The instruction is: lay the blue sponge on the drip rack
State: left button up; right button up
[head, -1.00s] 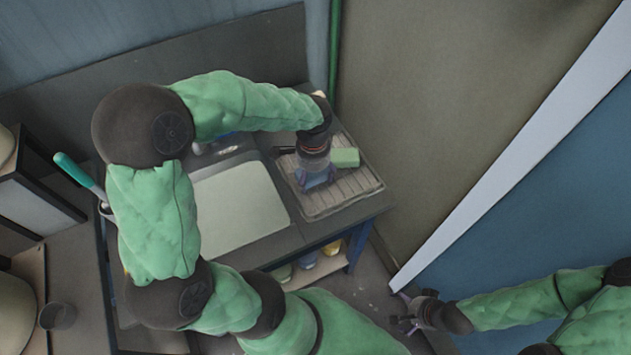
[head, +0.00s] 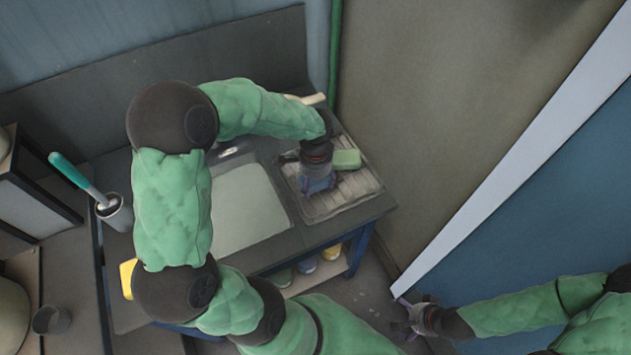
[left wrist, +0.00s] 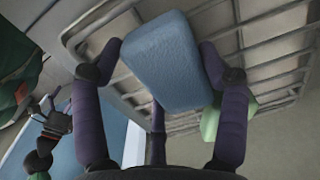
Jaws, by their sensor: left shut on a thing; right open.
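The blue sponge (left wrist: 166,62) is between the fingers of my left gripper (head: 318,186) in the left wrist view, with the bars of the drip rack (left wrist: 268,52) behind it. My left gripper is shut on it. In the head view the gripper points down over the left part of the drip rack (head: 346,198) and mostly hides the sponge. I cannot tell whether the sponge touches the bars. My right gripper (head: 408,316) is open and empty at the lower right, away from the counter.
A green sponge (head: 346,159) lies on the rack, just right of my left gripper. A pale basin (head: 246,212) is left of the rack. A teal-handled brush (head: 72,172) stands in a cup (head: 117,213) at the left. The rack's front right is clear.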

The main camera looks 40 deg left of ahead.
aim_at(316, 182)
pick_arm(q)
jog(key=o, duration=0.9)
jog(key=shift+o, duration=0.2)
jog(key=shift+r, duration=0.1)
jog(key=shift+r, duration=0.3)
notch_tip(316, 182, up, 12)
jog(key=p, duration=0.3)
jog(key=shift+f+p, duration=0.2)
jog(key=shift+p, duration=0.15)
